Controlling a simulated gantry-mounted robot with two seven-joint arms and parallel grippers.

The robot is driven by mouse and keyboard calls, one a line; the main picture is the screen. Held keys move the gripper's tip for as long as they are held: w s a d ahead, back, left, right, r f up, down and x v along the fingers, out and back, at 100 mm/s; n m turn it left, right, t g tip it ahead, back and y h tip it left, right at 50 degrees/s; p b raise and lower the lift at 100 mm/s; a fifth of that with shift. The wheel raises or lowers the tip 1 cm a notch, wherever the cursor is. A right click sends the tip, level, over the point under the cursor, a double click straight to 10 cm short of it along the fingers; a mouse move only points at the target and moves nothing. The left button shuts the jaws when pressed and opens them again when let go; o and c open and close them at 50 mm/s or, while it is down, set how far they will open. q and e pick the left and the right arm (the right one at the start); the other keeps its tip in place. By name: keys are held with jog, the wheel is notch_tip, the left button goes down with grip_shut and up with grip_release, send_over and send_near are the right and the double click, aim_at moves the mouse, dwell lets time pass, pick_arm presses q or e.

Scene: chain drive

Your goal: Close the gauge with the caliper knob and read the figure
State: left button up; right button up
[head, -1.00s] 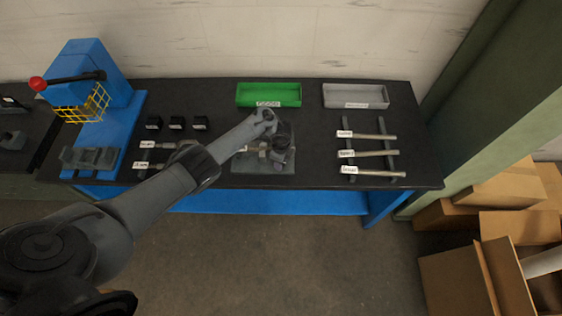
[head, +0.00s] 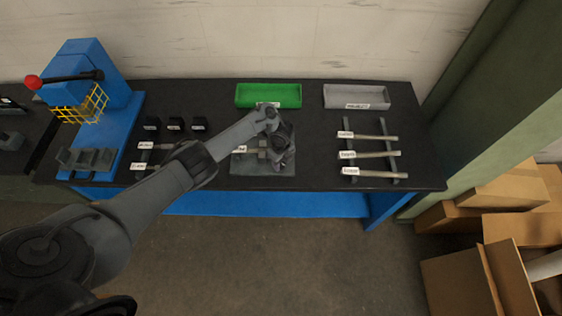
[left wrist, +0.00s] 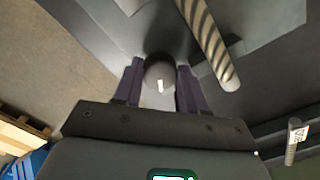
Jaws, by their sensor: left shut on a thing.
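My left gripper (head: 281,163) is over the dark square plate (head: 240,169) at the middle of the bench and hides part of what stands on it. In the left wrist view, the two dark fingers of this gripper (left wrist: 158,88) are shut on a round dark knob (left wrist: 160,68), with a small pale mark on it. A spiral-patterned rod (left wrist: 212,48) lies just beyond the knob. I cannot make out a figure on the gauge. My right gripper is not in view.
A green tray (head: 268,103) and a grey tray (head: 356,107) stand at the back. Labelled rods (head: 375,154) lie on a rack to the right. Several small black blocks (head: 175,124) and a blue press (head: 85,70) are to the left. Cardboard boxes (head: 520,225) stand off the right end.

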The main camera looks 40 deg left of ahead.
pick_arm(q)
jog(key=o, duration=0.9)
jog(key=shift+o, duration=0.8)
jog(key=shift+s, duration=0.15)
notch_tip(320, 180, up, 2)
jog(key=shift+r+p, duration=0.1)
jog(key=shift+p, duration=1)
notch_tip(320, 180, up, 6)
jog(key=p, duration=0.6)
